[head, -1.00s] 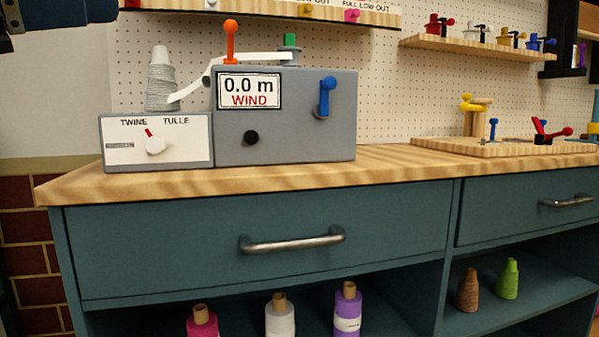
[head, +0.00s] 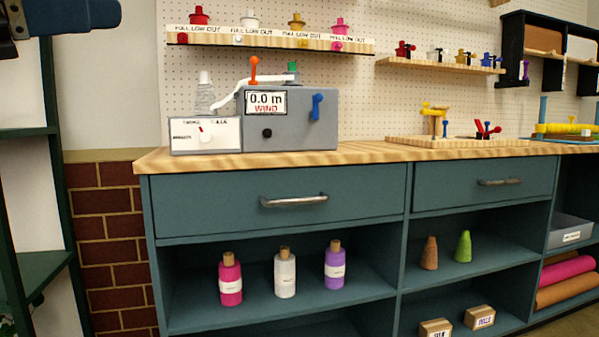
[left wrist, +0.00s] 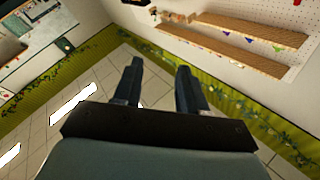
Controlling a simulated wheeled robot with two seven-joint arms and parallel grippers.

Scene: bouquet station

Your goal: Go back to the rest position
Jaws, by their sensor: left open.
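My left gripper (left wrist: 156,85) shows in the left wrist view with its two dark fingers apart and nothing between them. It hangs in free air, with floor tiles and a green wall band beyond it. In the head view only a dark piece of my left arm shows at the top left corner, and its fingers are out of view. My right gripper is in neither view.
A wooden-topped workbench (head: 360,153) with teal drawers stands ahead, bearing a grey winding machine (head: 290,125) that reads 0.0 m. Several bottle-shaped spools stand on the shelf below, including a pink one (head: 230,280). A dark green rack (head: 30,132) stands at the left.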

